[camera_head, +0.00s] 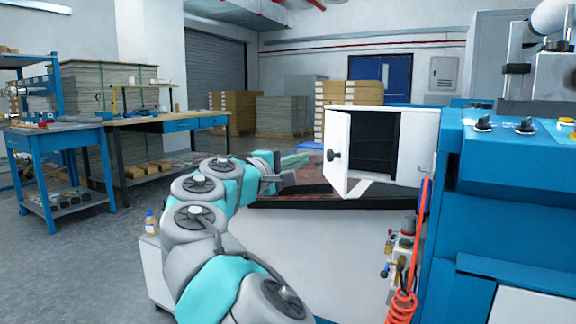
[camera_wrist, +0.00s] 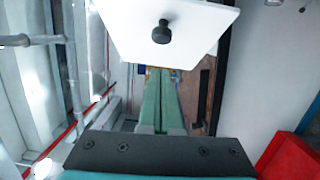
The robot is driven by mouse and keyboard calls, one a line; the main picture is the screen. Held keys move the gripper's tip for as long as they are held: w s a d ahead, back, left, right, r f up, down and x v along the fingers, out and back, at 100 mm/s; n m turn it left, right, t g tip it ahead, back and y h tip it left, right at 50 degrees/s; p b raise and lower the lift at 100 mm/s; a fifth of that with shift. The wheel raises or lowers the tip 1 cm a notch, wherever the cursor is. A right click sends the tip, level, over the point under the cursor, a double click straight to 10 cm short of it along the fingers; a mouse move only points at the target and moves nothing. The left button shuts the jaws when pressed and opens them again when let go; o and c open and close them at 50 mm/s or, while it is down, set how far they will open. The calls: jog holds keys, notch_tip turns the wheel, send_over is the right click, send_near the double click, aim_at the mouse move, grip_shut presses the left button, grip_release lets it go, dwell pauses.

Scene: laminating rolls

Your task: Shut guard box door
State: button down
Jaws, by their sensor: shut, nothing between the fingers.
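The guard box (camera_head: 414,150) is a white box with a dark interior on the machine. Its white door (camera_head: 337,150) stands open, swung out to the left, with a black knob (camera_head: 334,155) on its outer face. My gripper (camera_head: 304,159) is to the left of the door, with its green fingers together and empty. In the wrist view, the fingers (camera_wrist: 162,100) point away side by side, and the door (camera_wrist: 190,32) with its knob (camera_wrist: 162,32) fills the top. I cannot tell whether the fingertips touch the door; they appear apart from it.
The blue machine (camera_head: 500,180) stands at the right, with a coiled red hose (camera_head: 402,300) and valves at its side. A dark bed (camera_head: 330,200) lies below the box. Blue workbenches (camera_head: 150,125) stand at the left. The floor (camera_head: 60,250) between is open.

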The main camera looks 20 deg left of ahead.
aim_at(346, 160)
jog(key=shift+w+d+r+b, duration=0.15)
jog(key=shift+w+d, duration=0.15)
jog(key=shift+d, duration=0.25)
jog(key=shift+w+d+f+b, duration=0.1)
jog(key=shift+w+d, duration=0.25)
jog(key=shift+d, duration=0.2)
jog(key=shift+w+d+r+b, duration=0.15)
jog(key=shift+w+d, duration=0.15)
jog(key=shift+d, duration=0.25)
jog(key=shift+d, duration=0.2)
